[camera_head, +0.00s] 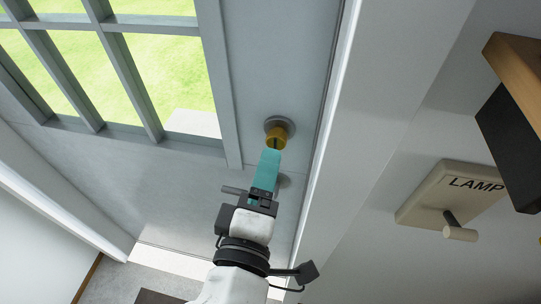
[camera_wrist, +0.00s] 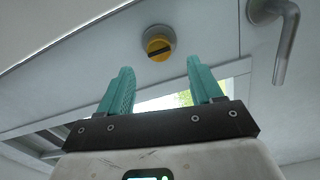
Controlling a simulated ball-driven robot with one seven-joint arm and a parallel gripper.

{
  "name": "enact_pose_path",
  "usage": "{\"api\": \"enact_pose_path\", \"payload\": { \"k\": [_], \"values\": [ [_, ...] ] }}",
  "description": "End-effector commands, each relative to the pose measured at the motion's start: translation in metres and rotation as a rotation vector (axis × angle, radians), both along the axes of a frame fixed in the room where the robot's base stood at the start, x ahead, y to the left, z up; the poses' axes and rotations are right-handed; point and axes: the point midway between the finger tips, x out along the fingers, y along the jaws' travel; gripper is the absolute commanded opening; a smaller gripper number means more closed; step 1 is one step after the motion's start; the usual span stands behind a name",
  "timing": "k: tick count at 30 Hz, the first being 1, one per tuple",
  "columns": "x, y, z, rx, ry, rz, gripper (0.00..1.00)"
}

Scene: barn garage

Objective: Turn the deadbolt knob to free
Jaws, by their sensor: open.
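The deadbolt knob (camera_head: 277,139) is yellow with a dark bar across its face and sits on a round grey plate on the grey door (camera_head: 275,60). It shows at the top centre of the wrist view (camera_wrist: 158,46). My gripper (camera_head: 268,157) is just below the knob in the head view, its teal fingers pointing at it. In the wrist view my gripper (camera_wrist: 160,70) is open and empty, and the knob appears beyond the gap between the fingertips, apparently untouched. The exact distance is hard to tell.
A metal lever handle (camera_wrist: 287,42) is on the door beside the knob; my gripper partly hides it in the head view (camera_head: 234,190). The door has a paned window (camera_head: 165,75). A white door frame, a LAMP switch (camera_head: 440,195) and a wood-and-black fixture (camera_head: 512,130) are at right.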

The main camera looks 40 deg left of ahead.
Motion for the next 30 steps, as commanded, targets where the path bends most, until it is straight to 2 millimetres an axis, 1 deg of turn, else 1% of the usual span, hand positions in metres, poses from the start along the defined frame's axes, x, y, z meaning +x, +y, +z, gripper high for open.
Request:
{"api": "enact_pose_path", "payload": {
  "k": [1,3,6,9,13,30],
  "values": [
    [-0.009,-0.005,-0.003,0.000,0.002,0.002,0.65],
    [-0.018,-0.010,-0.002,0.000,0.002,0.003,0.65],
    [-0.028,-0.017,-0.002,-0.001,0.000,0.002,0.65],
    [-0.034,-0.020,-0.001,0.000,0.001,0.002,0.65],
    [-0.037,-0.022,0.000,-0.001,0.000,0.001,0.65],
    [-0.037,-0.022,0.000,0.000,0.001,0.001,0.65]
  ]
}}
